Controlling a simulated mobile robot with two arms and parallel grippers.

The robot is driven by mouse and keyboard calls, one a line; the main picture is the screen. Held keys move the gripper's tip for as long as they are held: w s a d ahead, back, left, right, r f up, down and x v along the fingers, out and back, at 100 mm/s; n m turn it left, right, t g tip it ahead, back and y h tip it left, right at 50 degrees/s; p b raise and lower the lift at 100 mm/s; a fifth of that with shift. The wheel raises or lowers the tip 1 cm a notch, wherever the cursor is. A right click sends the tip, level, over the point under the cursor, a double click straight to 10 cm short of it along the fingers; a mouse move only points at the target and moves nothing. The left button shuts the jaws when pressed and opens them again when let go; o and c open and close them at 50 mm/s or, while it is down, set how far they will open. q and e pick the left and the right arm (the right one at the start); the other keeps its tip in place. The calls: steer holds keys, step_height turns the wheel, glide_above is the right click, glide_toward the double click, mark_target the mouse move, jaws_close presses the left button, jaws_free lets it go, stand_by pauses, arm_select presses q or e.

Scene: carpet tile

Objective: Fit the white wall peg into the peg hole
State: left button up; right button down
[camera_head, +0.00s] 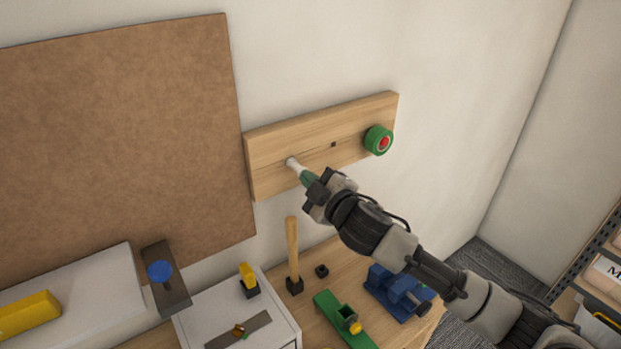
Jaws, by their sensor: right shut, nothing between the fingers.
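The white wall peg (292,162) is at the left part of a wooden board (268,178) on the wall, with its far end against the board's face. How deep it sits in the board is hidden. A small dark square peg hole (333,145) shows in the board to the right of the peg. My right gripper (312,180) is shut, just in front of and below the peg, pointing up and left at it. A green part lies between the peg and the gripper's dark body; I cannot tell which it belongs to. My left gripper is not in view.
A green roll with a red centre (379,140) sticks out at the board's right end. Below stand a wooden-handled tool (292,250), a blue vise (390,292), a green tool (338,318) and a white box (212,318). A brown panel (120,130) covers the left wall.

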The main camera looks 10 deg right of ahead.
steer(key=b+v, duration=0.3)
steer(key=v, duration=0.9)
steer(key=shift+s+d, duration=0.2)
steer(key=shift+s, duration=0.1)
steer(key=shift+f, duration=0.15)
